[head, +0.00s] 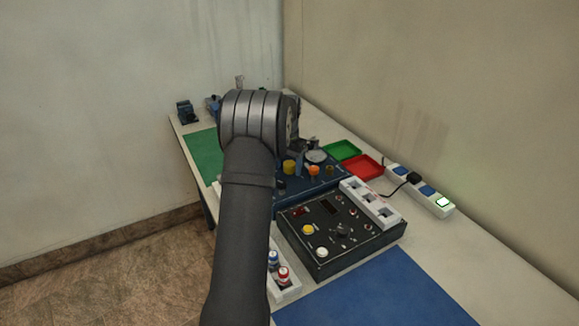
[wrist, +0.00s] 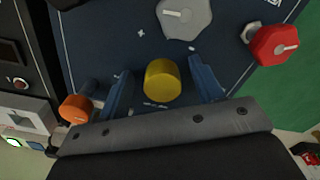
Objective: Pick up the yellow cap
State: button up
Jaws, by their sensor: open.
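The yellow cap (wrist: 162,82) is a short round cylinder on the dark blue panel (wrist: 110,35). It also shows in the head view (head: 289,167), on the blue trainer just right of my arm. My gripper (wrist: 160,70) is open, with one blue finger to the left of the cap and one to the right in the wrist view. Gaps show between the cap and both fingers. How far the fingertips are above the panel is hard to tell. In the head view my arm hides most of the gripper.
An orange knob (wrist: 75,108) is just outside the left finger. A grey knob (wrist: 183,15) and a red knob (wrist: 270,45) are on the panel's other side. A black control box (head: 340,230), a green tray (head: 343,150) and a red tray (head: 363,166) are nearby.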

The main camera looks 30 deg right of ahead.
aim_at(288, 164)
jog(key=c, duration=1)
jog(key=shift+r, duration=0.1)
jog(key=shift+r, duration=0.5)
notch_tip(288, 164, up, 3)
jog(key=shift+f, duration=0.1)
jog(key=s+d+r, duration=0.1)
jog(key=s+r, duration=0.1)
jog(key=s, duration=0.1)
jog(key=s+d+r, duration=0.2)
jog(key=s, duration=0.1)
jog(key=s+d+r, duration=0.1)
jog(key=s+r, duration=0.1)
jog(key=s, duration=0.1)
jog(key=shift+s+d+r, duration=0.15)
jog(key=shift+s+r, duration=0.05)
jog(key=shift+s, duration=0.15)
jog(key=d, duration=0.2)
jog(key=w+d, duration=0.1)
jog(key=d, duration=0.1)
jog(key=w+d+f, duration=0.1)
jog(key=d, duration=0.1)
jog(key=shift+d, duration=0.3)
